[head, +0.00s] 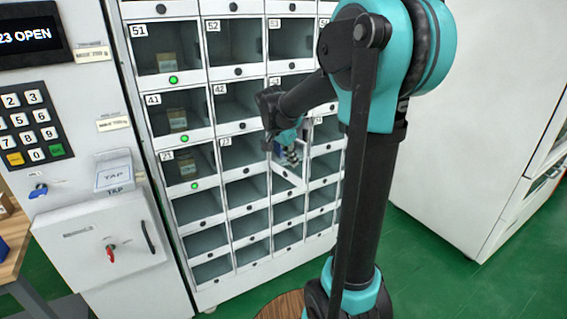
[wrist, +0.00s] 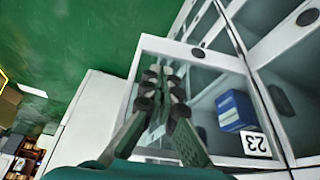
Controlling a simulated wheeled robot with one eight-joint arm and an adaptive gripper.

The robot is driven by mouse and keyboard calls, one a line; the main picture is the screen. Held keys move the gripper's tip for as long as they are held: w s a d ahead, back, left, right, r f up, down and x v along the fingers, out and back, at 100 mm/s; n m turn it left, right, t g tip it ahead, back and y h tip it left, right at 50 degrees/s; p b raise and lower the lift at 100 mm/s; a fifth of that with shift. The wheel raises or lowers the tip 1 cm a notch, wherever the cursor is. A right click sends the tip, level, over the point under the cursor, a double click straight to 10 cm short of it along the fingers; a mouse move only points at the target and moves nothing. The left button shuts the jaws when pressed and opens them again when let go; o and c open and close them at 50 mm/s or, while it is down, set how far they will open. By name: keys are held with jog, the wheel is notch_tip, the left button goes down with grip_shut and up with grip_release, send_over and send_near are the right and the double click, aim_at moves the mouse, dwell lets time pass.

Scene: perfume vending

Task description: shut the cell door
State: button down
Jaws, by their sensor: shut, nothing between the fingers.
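The cell door (head: 289,182) of cell 23 stands open, swung out from the cabinet front. In the wrist view it is a clear pane in a pale frame (wrist: 190,50). The label 23 (wrist: 255,144) shows beside it, and a blue box (wrist: 235,110) sits near the label, at the cell. My gripper (head: 293,155) is at the open door. In the wrist view its dark fingers (wrist: 163,82) are shut and empty and overlap the pane. I cannot tell whether they touch it. My arm hides part of the cabinet in the head view.
The cabinet's other cells (head: 237,100) surround the door; several hold boxes beside green lights. A display (head: 27,37) reads "23 OPEN" above a keypad (head: 33,125). A white cabinet (head: 470,110) stands at the right. Green floor (head: 420,265) is clear between them.

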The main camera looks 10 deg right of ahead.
jog(key=w+d+n+t+y, duration=0.2)
jog(key=w+d+n, duration=0.5)
jog(key=d, duration=0.1)
jog(key=shift+w+d+n+y, duration=0.45)
jog(key=shift+w+n, duration=0.8)
jog(key=shift+w, duration=0.7)
jog(key=shift+w+d+n+y, duration=0.45)
jog(key=shift+w+n, duration=0.85)
jog(key=shift+w, duration=0.6)
jog(key=shift+w+d+n+y, duration=0.3)
jog(key=shift+w+n+y, duration=0.2)
jog(key=shift+w+n, duration=1.1)
jog(key=shift+w+m, duration=0.35)
jog(key=shift+w, duration=0.05)
